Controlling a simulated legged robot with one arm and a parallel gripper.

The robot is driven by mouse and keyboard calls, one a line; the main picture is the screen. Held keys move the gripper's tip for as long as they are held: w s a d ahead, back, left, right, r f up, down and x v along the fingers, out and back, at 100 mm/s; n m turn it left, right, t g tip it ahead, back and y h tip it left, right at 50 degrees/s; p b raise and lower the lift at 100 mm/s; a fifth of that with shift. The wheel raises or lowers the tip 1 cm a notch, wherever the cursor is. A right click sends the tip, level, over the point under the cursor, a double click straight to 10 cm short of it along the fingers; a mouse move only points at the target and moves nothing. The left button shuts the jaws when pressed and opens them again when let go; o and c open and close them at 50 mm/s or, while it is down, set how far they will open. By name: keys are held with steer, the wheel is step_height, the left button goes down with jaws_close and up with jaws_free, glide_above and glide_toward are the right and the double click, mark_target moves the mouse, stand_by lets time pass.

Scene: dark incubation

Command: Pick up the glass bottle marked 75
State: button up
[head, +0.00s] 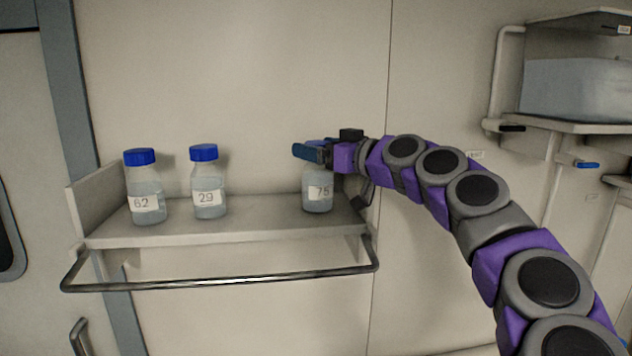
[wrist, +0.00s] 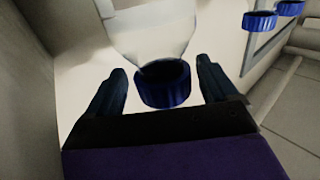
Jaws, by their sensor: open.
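The glass bottle marked 75 (head: 318,198) stands upright at the right end of a wall shelf. It holds clear liquid, and my gripper hides its top in the head view. In the wrist view, its blue cap (wrist: 163,84) and clear glass shoulder (wrist: 150,35) show. My gripper (head: 308,152) is at cap height at the bottle. In the wrist view, my open gripper (wrist: 162,82) has one finger on each side of the cap, with gaps visible on both sides.
Bottles marked 62 (head: 145,190) and 29 (head: 207,185) stand on the left part of the shelf (head: 260,228). The shelf has side walls and a metal rail (head: 220,282) in front. A rack with a clear bin (head: 575,90) is at right.

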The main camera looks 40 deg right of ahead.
steer(key=shift+w+d, duration=0.3)
steer(key=shift+w, duration=0.15)
steer(key=shift+s, duration=0.2)
steer(key=shift+w+a, duration=0.1)
steer(key=shift+a, duration=0.2)
steer(key=shift+c, duration=0.6)
steer(key=shift+a+r, duration=0.1)
steer(key=shift+a, duration=0.2)
steer(key=c, duration=0.3)
steer(key=shift+d, duration=0.1)
jaws_close()
